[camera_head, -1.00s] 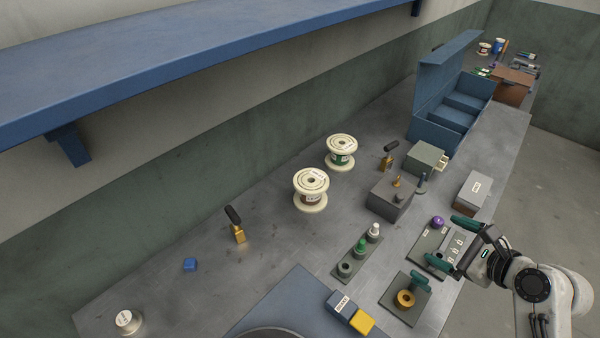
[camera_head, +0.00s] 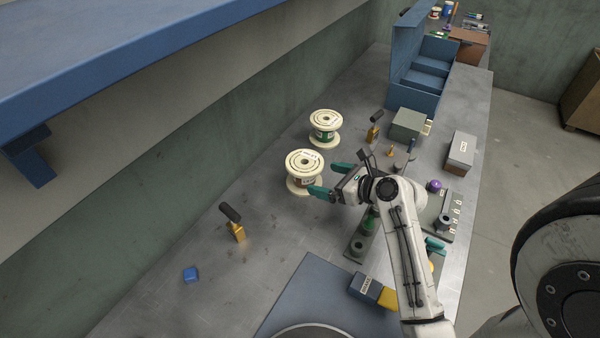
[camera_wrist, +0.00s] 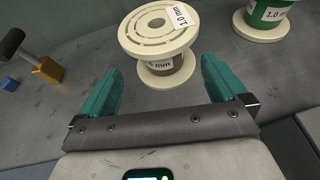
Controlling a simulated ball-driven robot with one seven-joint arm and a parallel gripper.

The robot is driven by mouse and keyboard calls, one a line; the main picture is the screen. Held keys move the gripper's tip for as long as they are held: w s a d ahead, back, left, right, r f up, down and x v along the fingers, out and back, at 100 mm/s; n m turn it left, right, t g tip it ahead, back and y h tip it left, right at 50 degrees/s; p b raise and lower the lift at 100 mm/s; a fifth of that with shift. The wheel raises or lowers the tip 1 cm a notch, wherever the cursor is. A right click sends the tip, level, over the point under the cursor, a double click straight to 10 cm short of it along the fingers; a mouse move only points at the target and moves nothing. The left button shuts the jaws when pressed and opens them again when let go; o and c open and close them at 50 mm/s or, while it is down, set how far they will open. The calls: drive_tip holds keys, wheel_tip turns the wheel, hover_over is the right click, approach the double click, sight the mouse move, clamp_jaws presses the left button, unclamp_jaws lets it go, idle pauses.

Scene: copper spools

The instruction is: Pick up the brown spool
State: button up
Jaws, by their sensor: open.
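The brown spool (camera_head: 304,172) stands upright on the grey bench, with cream flanges and a brown winding mostly covered by a white label. In the wrist view the brown spool (camera_wrist: 159,45) is ahead of the fingers, its winding showing below the label. My gripper (camera_head: 330,180) is open and empty, its green fingers close to the spool's right side in the head view. In the wrist view my gripper (camera_wrist: 162,90) has its two fingertips apart, just short of the spool, with bare bench between them.
A green spool (camera_head: 325,127) stands behind the brown one and shows at upper right in the wrist view (camera_wrist: 265,15). A brass block with a black handle (camera_head: 238,232) and a blue block (camera_head: 190,274) lie left. A blue open box (camera_head: 418,75) stands farther back.

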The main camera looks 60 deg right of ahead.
sight(309, 173)
drive_tip(key=x, duration=0.7)
drive_tip(key=shift+w+d+f+p, duration=0.1)
drive_tip(key=shift+d+p, duration=0.1)
drive_tip(key=shift+p, duration=0.15)
drive_tip(key=c, duration=1.3)
drive_tip(key=shift+c, duration=0.6)
